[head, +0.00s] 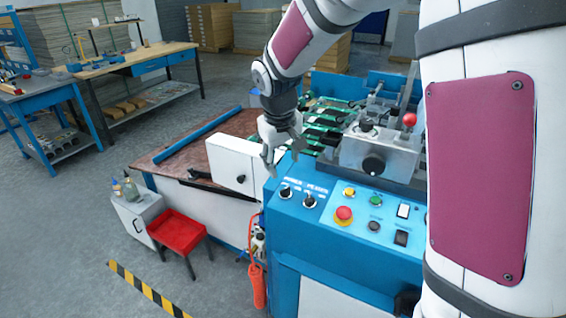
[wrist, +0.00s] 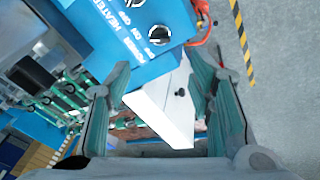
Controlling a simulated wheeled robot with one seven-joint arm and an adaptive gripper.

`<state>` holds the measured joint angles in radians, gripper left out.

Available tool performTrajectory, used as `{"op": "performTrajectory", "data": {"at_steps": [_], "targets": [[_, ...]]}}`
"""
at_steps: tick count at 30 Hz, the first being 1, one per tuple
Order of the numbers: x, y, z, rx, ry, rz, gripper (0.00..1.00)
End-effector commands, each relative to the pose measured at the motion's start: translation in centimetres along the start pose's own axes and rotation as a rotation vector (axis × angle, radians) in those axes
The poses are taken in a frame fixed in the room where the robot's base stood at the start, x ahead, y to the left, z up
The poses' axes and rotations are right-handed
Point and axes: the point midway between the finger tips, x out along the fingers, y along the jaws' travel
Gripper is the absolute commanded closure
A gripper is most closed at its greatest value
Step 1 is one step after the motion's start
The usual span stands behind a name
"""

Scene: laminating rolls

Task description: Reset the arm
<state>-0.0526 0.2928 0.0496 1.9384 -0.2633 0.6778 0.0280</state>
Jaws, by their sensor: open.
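My gripper (head: 284,160) hangs from my arm above the left end of the blue machine, near its control panel (head: 330,205). In the wrist view my gripper (wrist: 168,75) has its two fingers spread wide apart with nothing between them. Behind the gap lie a white box-like cover (wrist: 165,108) and the blue panel with black rotary knobs (wrist: 158,34), marked for power and heater. In the head view the white cover (head: 232,162) is just left of my gripper. My arm covers part of the machine's right side.
A red emergency button (head: 343,214) and a red-knobbed lever (head: 409,119) are on the machine. A red stool (head: 177,232) and a small cabinet with bottles (head: 137,215) stand at left. Workbenches (head: 130,62) are at the back left. Open floor lies between.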

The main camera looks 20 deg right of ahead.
Motion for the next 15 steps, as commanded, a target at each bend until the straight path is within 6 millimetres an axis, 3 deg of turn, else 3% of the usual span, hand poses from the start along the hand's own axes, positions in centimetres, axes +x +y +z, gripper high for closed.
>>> {"op": "performTrajectory", "data": {"at_steps": [8, 15], "targets": [[-0.7, 0.1, 0.3, 0.006, 0.006, 0.001, 0.52], [-6.9, 0.7, 4.5, 0.065, 0.042, 0.0, 0.52]]}}
